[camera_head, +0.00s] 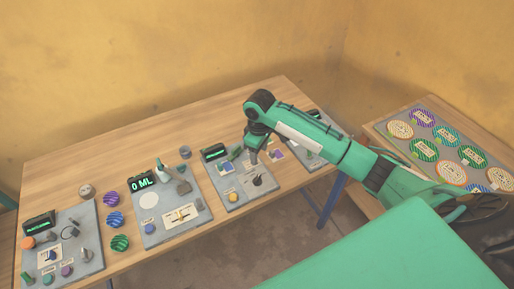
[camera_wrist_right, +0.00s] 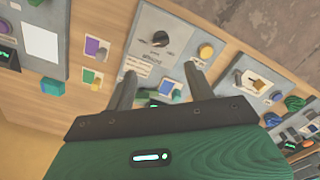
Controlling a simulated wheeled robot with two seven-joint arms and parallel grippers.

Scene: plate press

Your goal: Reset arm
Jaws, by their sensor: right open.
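My right arm reaches in from the right in the head view, over the wooden table (camera_head: 85,155). Its gripper (camera_head: 252,157) points down above the back part of a grey panel (camera_head: 222,181) with a black knob and a small green display. In the right wrist view the two fingers of the gripper (camera_wrist_right: 160,76) are apart with nothing held between them. Beyond them is the panel with a round dial (camera_wrist_right: 160,39), a yellow button (camera_wrist_right: 206,51) and a blue button (camera_wrist_right: 169,89). Whether the fingertips touch the panel is unclear. My left gripper is not in view.
Another panel with a "0 ML" display (camera_head: 143,182) stands left of the gripper. Striped purple, blue and green discs (camera_head: 115,219) lie beside it. A further panel (camera_head: 89,253) is at the far left. A tray of patterned plates (camera_head: 424,150) is at the right.

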